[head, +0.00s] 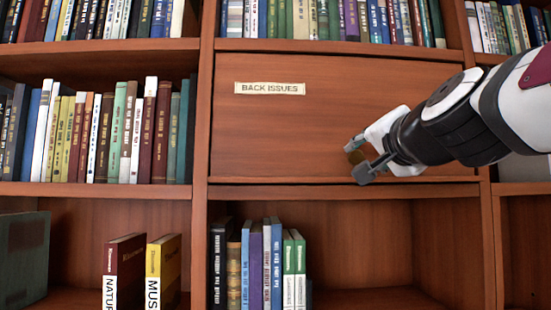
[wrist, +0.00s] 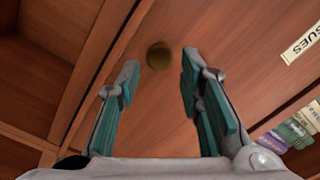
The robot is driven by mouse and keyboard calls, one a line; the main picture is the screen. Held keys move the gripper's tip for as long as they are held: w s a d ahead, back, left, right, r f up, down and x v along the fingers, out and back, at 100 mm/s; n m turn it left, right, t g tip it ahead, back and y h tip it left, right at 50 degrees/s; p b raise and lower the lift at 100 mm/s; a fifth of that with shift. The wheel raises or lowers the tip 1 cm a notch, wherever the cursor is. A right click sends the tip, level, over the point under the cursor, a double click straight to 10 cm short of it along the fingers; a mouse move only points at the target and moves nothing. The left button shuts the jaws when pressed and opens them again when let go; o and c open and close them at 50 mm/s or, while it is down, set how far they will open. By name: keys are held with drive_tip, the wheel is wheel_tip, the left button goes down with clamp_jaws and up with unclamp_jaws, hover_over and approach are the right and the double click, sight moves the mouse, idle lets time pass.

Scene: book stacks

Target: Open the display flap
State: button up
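The display flap (head: 290,125) is a reddish wooden panel in the middle bay, upright and closed, with a "BACK ISSUES" label (head: 270,88) at its upper left. In the wrist view the flap (wrist: 220,50) fills much of the upper picture. My gripper (head: 358,158) is in front of the flap's lower right part. In the wrist view my gripper (wrist: 160,70) is open, its teal finger pads apart with nothing between them. The knob shows partly by the fingertips in the head view (head: 356,157).
Rows of books fill the shelf above (head: 330,20) and the shelf to the left (head: 105,135). Below the flap, several books (head: 258,265) stand in an open compartment with free room at its right. A shelf edge (head: 330,191) runs just under the flap.

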sight(358, 157)
drive_tip(key=shift+w, duration=2.05)
clamp_jaws()
